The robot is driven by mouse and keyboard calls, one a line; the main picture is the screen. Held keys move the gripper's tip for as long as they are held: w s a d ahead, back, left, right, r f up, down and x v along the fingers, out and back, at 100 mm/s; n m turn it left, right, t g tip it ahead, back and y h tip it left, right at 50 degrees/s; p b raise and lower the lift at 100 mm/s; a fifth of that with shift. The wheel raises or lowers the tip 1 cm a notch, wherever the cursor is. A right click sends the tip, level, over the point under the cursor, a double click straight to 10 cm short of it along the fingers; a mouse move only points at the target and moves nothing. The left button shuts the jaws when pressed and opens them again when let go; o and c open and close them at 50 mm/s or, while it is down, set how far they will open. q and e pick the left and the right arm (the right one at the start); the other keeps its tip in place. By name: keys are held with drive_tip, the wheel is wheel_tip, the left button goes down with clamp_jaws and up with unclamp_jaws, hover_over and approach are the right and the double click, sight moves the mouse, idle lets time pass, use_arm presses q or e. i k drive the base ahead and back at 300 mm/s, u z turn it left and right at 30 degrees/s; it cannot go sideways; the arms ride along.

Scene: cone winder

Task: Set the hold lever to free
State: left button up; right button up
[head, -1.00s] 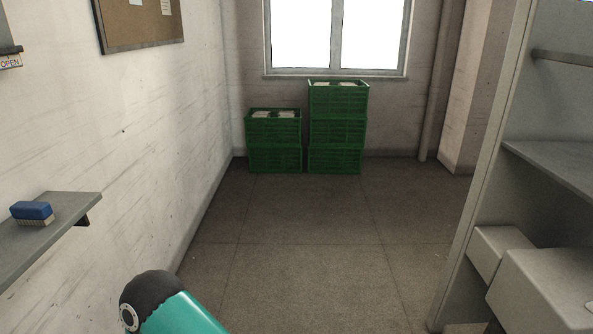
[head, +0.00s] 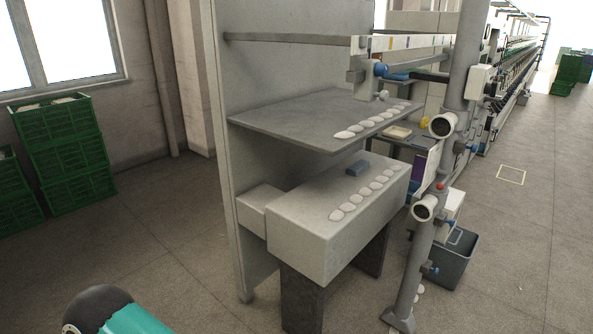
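I cannot single out the hold lever for certain. On the winder, a blue handle-like part (head: 397,74) sticks out at the end of the upper rail, and smaller blue parts sit on the grey upright post (head: 441,165). Any lever setting is too small to read from here. Neither gripper is in view; only a rounded black and teal part of my own arm shows at the lower left.
The winder's grey end panel (head: 226,140), shelf (head: 300,117) and box (head: 315,238) stand ahead. A dark bin (head: 453,262) sits beside the post. Green crates (head: 68,160) are stacked at the left. The floor (head: 535,240) at the right is mostly clear.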

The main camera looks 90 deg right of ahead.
sight(440, 187)
drive_tip(key=z, duration=0.3)
drive_tip(key=i, duration=0.3)
drive_tip(key=z, duration=2.25)
drive_tip(key=i, duration=0.2)
drive_tip(key=z, duration=1.1)
drive_tip(key=k, duration=0.5)
drive_tip(key=z, duration=0.5)
drive_tip(key=i, duration=1.5)
drive_tip(key=u, duration=0.5)
